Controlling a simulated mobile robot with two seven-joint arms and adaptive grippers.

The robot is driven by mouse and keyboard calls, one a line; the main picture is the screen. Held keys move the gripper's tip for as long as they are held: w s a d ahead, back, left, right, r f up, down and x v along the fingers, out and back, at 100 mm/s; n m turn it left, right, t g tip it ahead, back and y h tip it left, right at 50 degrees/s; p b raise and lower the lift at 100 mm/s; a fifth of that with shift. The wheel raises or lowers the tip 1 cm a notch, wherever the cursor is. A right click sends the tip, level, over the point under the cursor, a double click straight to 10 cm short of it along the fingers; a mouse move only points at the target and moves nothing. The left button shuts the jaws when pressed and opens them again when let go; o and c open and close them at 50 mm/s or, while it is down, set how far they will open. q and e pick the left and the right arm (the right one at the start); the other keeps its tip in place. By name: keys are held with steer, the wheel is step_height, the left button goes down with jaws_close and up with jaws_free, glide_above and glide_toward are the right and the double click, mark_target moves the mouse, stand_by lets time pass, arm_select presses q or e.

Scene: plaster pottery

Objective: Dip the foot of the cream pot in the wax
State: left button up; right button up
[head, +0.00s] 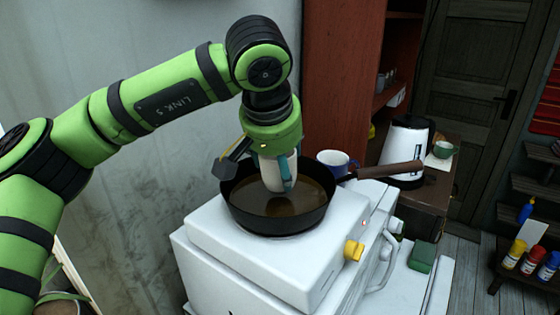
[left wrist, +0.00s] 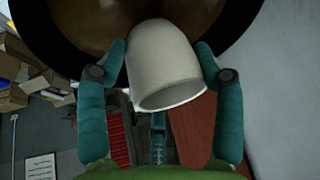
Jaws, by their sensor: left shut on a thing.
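My left gripper (head: 279,178) points down over the black pan and is shut on the cream pot (head: 270,172). In the left wrist view the two teal fingers of my left gripper (left wrist: 161,50) sit on either side of the cream pot (left wrist: 165,62), its open rim towards the camera and its foot towards the pan. The dark pan (head: 236,212) holds brown liquid wax (head: 305,198) and stands on the white stove. The pot's lower end is inside the pan's outline, close above the wax; whether it touches is unclear. My right gripper is out of view.
The pan's wooden handle (head: 390,170) sticks out to the right. A blue mug (head: 333,160) stands behind the pan. The white stove (head: 210,238) has a yellow knob (head: 353,250) in front.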

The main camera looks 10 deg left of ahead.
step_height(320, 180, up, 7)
steer(key=p, duration=0.7)
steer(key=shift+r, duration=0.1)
stand_by(0.5)
